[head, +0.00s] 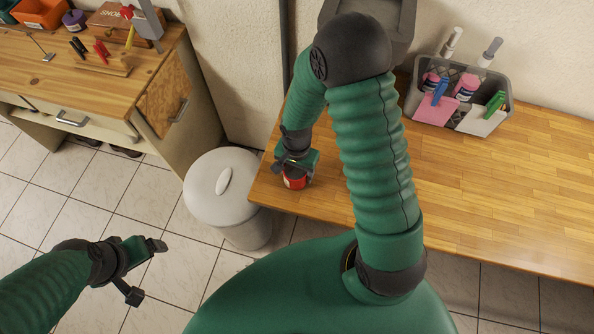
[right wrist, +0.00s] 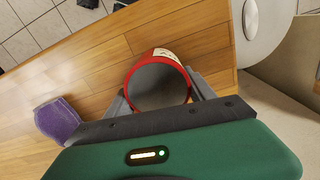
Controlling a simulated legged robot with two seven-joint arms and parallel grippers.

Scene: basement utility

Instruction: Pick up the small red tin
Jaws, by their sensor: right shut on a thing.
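The small red tin (head: 295,182) is at the left end of the wooden table, partly hidden under my right gripper (head: 296,172). In the right wrist view the tin (right wrist: 160,60) shows a red rim, a grey top and a pale label, and it sits between the two fingers of my right gripper (right wrist: 158,95). The right gripper is shut on the tin. I cannot tell whether the tin touches the table. My left gripper (head: 146,272) is over the tiled floor at lower left, its fingers apart and nothing between them.
A grey caddy (head: 411,102) with bottles and cloths stands at the back of the wooden table (head: 480,200). A grey lidded bin (head: 215,190) stands left of the table. A workbench (head: 150,60) with tools is at upper left. A purple thing (right wrist: 58,120) lies on the table.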

